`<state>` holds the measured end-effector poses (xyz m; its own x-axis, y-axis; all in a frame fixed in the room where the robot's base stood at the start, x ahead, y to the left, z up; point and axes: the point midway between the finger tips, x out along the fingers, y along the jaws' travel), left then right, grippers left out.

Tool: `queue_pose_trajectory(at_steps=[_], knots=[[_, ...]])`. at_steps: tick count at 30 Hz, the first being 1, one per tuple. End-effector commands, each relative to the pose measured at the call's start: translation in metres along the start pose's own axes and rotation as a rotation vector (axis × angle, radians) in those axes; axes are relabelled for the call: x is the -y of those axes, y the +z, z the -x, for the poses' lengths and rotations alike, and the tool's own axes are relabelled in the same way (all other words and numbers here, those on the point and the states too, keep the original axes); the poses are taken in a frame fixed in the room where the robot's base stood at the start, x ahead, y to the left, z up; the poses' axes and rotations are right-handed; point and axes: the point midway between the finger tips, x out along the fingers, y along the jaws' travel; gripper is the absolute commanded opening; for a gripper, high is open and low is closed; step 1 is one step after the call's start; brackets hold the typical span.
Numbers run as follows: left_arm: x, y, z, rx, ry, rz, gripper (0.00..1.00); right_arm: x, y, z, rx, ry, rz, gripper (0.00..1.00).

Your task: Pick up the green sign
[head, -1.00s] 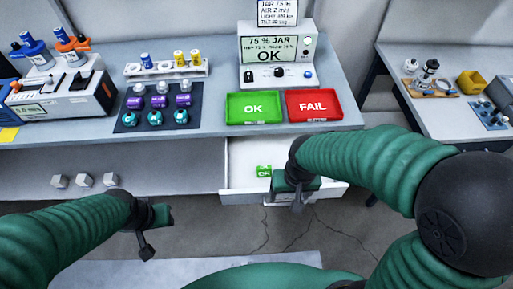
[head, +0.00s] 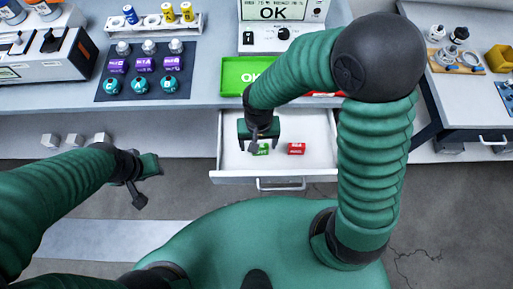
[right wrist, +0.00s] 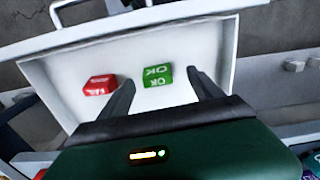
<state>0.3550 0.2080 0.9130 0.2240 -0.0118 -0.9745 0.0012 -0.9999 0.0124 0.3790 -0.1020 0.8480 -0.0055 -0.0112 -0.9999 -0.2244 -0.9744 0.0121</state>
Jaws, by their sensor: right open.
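The green sign (head: 263,149) is a small block with white OK lettering, lying in the open white drawer. In the right wrist view the green sign (right wrist: 158,76) lies on the drawer floor, between and beyond my two fingertips. My right gripper (head: 259,146) is open and empty above the drawer, over the green sign and partly covering it in the head view. In the right wrist view the right gripper (right wrist: 160,80) shows its fingers apart. My left gripper (head: 145,180) is left of the drawer, in front of the bench, empty; its jaw gap is unclear.
A red sign (head: 296,148) lies right of the green one in the drawer (head: 322,165); it also shows in the right wrist view (right wrist: 100,85). The drawer's walls surround both. Above are a green OK tray (head: 232,75) and a mat (head: 183,92) with several jars.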

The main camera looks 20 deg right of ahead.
Motion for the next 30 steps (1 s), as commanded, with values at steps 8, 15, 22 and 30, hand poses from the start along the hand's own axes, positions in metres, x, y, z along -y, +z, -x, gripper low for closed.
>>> queue_pose_trajectory(at_steps=[8,15,22,30], knots=[[-0.001,0.002,-0.008,-0.001,0.000,-0.002,0.36,0.002,-0.011,-0.036,0.002,0.000,-0.002,0.75],[0.000,0.003,-0.012,-0.001,0.000,-0.001,0.36,0.005,-0.015,-0.063,-0.001,0.002,-0.001,0.75],[0.000,0.003,-0.012,-0.001,0.000,-0.001,0.36,0.003,-0.014,-0.062,-0.002,0.000,-0.001,0.67],[0.000,0.003,-0.012,-0.001,0.000,-0.001,0.36,0.003,-0.015,-0.062,-0.001,0.000,-0.001,0.31]])
